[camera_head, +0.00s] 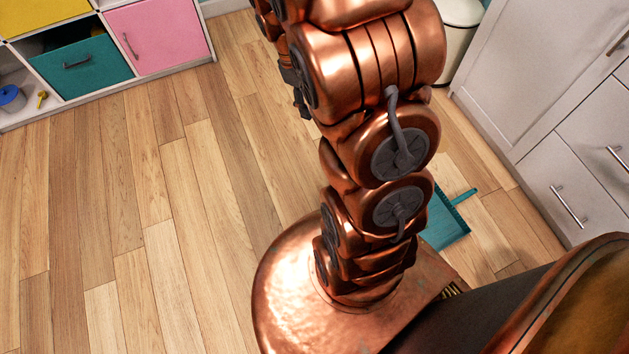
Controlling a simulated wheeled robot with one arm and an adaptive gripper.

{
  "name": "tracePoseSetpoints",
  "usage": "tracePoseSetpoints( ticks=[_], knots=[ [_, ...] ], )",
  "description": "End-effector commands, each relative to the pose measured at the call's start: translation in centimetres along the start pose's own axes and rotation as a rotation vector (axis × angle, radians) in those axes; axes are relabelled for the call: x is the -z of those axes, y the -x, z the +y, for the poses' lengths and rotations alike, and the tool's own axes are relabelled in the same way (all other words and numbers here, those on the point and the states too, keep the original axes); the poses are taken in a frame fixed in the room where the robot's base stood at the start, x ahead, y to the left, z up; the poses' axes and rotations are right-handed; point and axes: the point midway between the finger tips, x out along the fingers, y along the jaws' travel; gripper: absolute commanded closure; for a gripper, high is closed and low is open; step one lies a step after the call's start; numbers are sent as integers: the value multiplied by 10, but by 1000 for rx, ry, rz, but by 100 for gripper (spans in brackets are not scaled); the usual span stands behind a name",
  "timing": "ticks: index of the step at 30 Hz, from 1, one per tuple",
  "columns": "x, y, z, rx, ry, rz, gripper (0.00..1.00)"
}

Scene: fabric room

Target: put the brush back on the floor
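I see no brush in the head view; my arm hides part of the floor. A teal dustpan-like object (445,222) lies on the wooden floor behind my arm, right of the picture's middle. Its narrow handle points up and right, and its left part is hidden by my arm. Dark finger-like parts that look like my gripper (300,95) show at the upper left of my arm. They are largely hidden behind the copper links, so I cannot tell their opening or whether they hold anything.
A cubby shelf (105,87) with yellow, teal and pink bins stands at the upper left. A blue container (11,98) and a small yellow item (42,99) sit in its lower cubby. White cabinets (540,90) line the right, beside a pale bin (458,40). The left floor (120,220) is clear.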

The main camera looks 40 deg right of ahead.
Motion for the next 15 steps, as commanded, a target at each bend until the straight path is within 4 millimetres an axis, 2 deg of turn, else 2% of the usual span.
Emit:
tracePoseSetpoints(
  ticks=[1, 6, 15],
  knots=[
    [-9, 9, -14, 5, -14, 3, 53],
    [-40, 31, -58, 34, -72, 1, 53],
    [-104, 52, -132, 88, -150, -18, 53]
  ],
)
